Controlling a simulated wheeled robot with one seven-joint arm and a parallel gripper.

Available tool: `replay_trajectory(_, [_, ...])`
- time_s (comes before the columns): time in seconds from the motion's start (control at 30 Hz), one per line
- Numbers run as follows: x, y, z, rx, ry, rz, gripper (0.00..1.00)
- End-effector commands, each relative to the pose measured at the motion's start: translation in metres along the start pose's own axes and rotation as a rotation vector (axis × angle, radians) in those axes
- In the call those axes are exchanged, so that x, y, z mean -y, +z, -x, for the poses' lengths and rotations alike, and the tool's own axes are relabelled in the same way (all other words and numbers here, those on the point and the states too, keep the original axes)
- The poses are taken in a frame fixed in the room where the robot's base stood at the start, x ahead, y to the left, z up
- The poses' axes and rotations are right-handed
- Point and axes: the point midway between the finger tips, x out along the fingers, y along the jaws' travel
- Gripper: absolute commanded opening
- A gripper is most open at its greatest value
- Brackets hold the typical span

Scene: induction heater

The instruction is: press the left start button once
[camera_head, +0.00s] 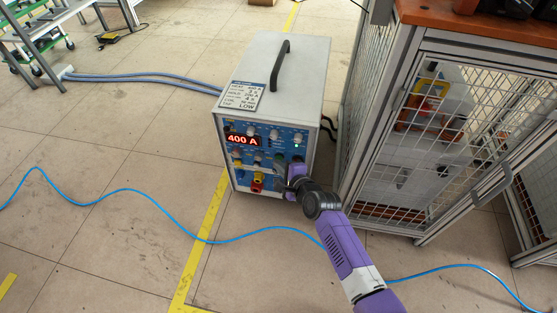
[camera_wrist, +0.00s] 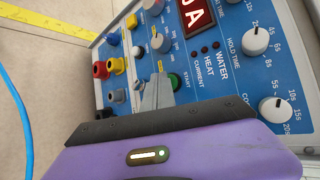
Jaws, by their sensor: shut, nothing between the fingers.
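The induction heater (camera_head: 272,75) is a light grey box with a black top handle and a blue front panel (camera_head: 258,140). My gripper (camera_head: 281,172) is at the lower right of that panel. In the wrist view, its grey fingers (camera_wrist: 160,82) are closed together and empty, with the tips close to the panel. A green button (camera_wrist: 174,80) marked START sits just right of the fingertips, partly hidden by them. I cannot tell whether the tips touch it. No second start button can be made out clearly.
The red display (camera_head: 242,140) reads 400 A. A mesh-sided cage (camera_head: 430,140) stands close to the right. A blue cable (camera_head: 130,190) crosses the floor; the floor at front left is otherwise open.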

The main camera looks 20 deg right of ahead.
Motion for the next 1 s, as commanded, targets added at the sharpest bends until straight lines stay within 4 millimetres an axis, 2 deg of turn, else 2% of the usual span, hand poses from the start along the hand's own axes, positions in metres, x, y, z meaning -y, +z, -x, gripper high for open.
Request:
replay_trajectory(0.5, [-0.006,0.008,0.012,-0.001,0.0,-0.001,0.0])
replay_trajectory(0.87, [-0.008,0.009,0.013,0.0,-0.001,0.0,0.0])
replay_trajectory(1.0, [-0.011,0.015,0.02,0.001,0.002,0.0,0.0])
